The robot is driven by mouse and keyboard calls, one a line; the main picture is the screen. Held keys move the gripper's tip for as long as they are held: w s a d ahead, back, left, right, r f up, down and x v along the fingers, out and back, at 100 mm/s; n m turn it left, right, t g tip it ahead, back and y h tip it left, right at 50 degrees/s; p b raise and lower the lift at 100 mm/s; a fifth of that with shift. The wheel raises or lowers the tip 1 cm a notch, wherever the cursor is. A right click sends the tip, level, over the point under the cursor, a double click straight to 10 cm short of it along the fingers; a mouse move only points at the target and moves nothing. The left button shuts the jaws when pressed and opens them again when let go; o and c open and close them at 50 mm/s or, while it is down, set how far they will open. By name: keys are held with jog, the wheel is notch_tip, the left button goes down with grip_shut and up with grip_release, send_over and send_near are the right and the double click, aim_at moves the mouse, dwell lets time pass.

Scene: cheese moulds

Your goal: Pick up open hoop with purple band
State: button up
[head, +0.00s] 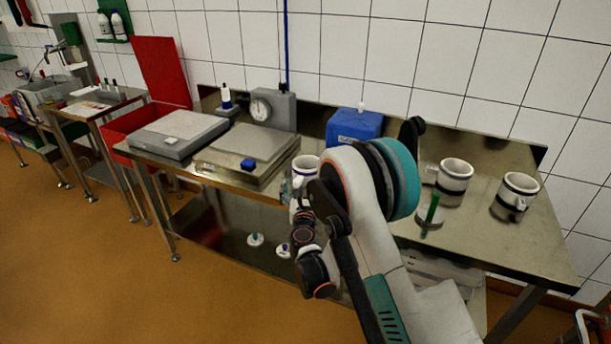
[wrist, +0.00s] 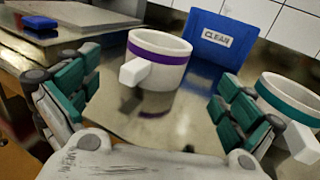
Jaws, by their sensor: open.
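The open hoop with purple band (wrist: 172,50) is white, with a block-like handle on its near side facing me. It stands upright on the steel table, ahead of my gripper (wrist: 158,85) in the wrist view. My gripper is open and empty, its teal-padded fingers spread to left and right of the hoop, with no contact visible. In the head view a white hoop (head: 306,164), apparently the same one, shows beside my arm, its band colour unclear. My arm hides part of the table there.
A hoop with a teal band (wrist: 292,103) stands close to my right finger. A blue box marked CLEAN (wrist: 222,42) is behind. Two more banded hoops (head: 453,176) (head: 517,195) and a green-handled tool (head: 430,213) are on the right. A scale (head: 245,150) is left.

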aim_at(307, 172)
jog(key=w+b, duration=0.1)
jog(key=w, duration=0.2)
jog(key=w+b, duration=0.1)
jog(key=w, duration=0.2)
jog(key=w+b, duration=0.1)
jog(key=w, duration=0.2)
jog(key=shift+w+a+r, duration=0.2)
jog(key=shift+w+a, duration=0.05)
jog(key=shift+w, duration=0.05)
jog(key=shift+c, duration=0.2)
jog(key=c, duration=1)
